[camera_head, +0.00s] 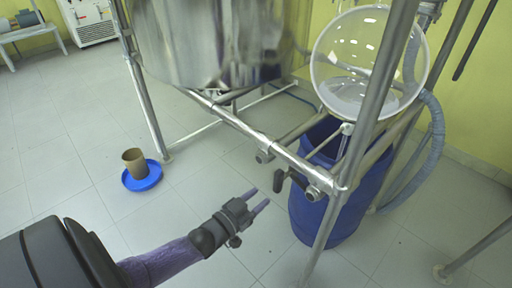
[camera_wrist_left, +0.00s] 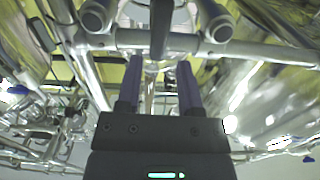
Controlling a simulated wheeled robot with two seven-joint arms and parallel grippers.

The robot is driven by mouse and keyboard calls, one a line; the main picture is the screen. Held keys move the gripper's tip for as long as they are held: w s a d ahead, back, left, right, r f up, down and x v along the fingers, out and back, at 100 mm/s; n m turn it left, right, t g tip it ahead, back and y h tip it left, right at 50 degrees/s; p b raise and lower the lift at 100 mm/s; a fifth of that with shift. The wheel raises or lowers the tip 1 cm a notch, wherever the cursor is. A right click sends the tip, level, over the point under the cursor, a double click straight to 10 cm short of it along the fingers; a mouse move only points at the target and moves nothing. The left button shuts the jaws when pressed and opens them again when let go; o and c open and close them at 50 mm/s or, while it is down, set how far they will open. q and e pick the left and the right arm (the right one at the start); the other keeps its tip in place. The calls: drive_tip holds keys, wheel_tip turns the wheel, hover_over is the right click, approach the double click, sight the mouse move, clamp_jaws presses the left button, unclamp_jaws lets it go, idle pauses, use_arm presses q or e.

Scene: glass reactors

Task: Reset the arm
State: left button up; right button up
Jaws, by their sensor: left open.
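My left gripper (camera_head: 257,201) reaches in from the lower left in the head view, with its two purple fingers apart and nothing between them. It is in front of the steel frame and left of the blue barrel (camera_head: 325,215). In the left wrist view the gripper (camera_wrist_left: 158,75) also shows open and empty, its fingers pointing up toward metal tubes. My right gripper is not in view.
A metal frame (camera_head: 245,130) carries a steel vessel (camera_head: 210,45) and a round glass flask (camera_head: 365,65). A black-handled valve (camera_head: 280,181) hangs near my left fingertips. A brown cup (camera_head: 134,161) stands on a blue dish (camera_head: 142,180) on the floor. Floor between is clear.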

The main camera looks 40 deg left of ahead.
use_arm(q)
drive_tip(key=s+d+f+g+y+p, duration=0.2)
drive_tip(key=s+f+g+p, duration=0.3)
drive_tip(key=s+f+g, duration=0.75)
drive_tip(key=s+d+f+g, duration=0.1)
drive_tip(key=s+f+g, duration=0.1)
drive_tip(key=s, duration=0.7)
drive_tip(key=s+d+f+m+g+p, duration=0.1)
drive_tip(key=s+d+f+g, duration=0.1)
drive_tip(key=s, duration=0.8)
drive_tip(key=s+d+f+g+p, duration=0.1)
drive_tip(key=s+d+f+g, duration=0.1)
drive_tip(key=s, duration=0.7)
drive_tip(key=shift+s+d+f+m, duration=0.2)
drive_tip(key=shift+s+f+m, duration=0.05)
drive_tip(key=shift+f+m, duration=0.1)
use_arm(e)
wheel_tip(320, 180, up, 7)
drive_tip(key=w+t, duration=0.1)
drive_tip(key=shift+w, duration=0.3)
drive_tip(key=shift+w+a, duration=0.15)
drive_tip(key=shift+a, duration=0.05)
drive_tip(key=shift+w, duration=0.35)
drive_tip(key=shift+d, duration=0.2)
